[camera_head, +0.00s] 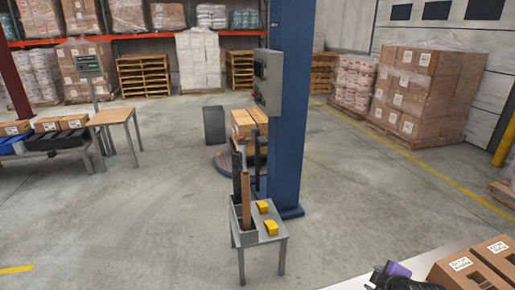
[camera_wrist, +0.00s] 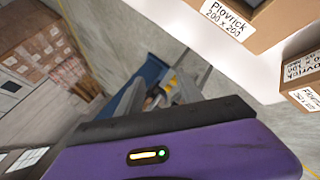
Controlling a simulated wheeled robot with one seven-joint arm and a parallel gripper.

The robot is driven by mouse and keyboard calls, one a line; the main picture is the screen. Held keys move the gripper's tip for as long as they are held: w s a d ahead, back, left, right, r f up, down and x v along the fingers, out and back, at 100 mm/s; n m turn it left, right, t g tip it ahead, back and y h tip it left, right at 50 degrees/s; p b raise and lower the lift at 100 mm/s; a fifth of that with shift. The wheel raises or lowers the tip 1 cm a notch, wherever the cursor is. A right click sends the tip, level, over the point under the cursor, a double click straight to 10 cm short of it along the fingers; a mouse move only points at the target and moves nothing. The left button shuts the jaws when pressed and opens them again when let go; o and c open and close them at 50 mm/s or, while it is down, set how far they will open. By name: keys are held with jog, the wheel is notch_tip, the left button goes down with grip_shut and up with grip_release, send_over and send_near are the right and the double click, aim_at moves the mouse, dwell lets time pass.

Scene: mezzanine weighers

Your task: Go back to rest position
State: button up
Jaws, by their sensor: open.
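My gripper (camera_head: 393,277) shows at the bottom edge of the head view, dark with a purple part, and its lower part is cut off. It is beside the white tabletop (camera_head: 350,284), left of two cardboard boxes. It is open, and I see nothing held in it. In the wrist view a purple housing with a small lit indicator and a dark bar fills the lower part. Labelled cardboard boxes (camera_wrist: 262,20) stand close by on the white surface, apart from the housing.
A small grey table (camera_head: 275,240) with yellow blocks and a holder stands ahead by a blue column (camera_head: 288,130). A wooden table (camera_head: 112,117) and conveyor with boxes are at left. Wrapped pallets (camera_head: 425,95) stand at back right. Open concrete floor lies between.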

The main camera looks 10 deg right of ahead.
jog(key=s+a+r+m+t+h, duration=0.1)
jog(key=s+a+r+m+t, duration=0.35)
jog(key=s+a, duration=0.35)
jog(key=s+a+r+m+t, duration=0.35)
jog(key=s+a+m, duration=0.25)
jog(key=s+a, duration=0.2)
jog(key=s+a+r+n+y, duration=0.1)
jog(key=s+a+r+y, duration=0.1)
jog(key=s, duration=0.8)
jog(key=s+a+r+n+g+y, duration=0.1)
jog(key=s+a+y, duration=0.1)
jog(key=s+a, duration=0.3)
jog(key=v, duration=0.4)
jog(key=shift+s, duration=0.4)
jog(key=shift+a+f, duration=0.1)
jog(key=shift+f, duration=0.05)
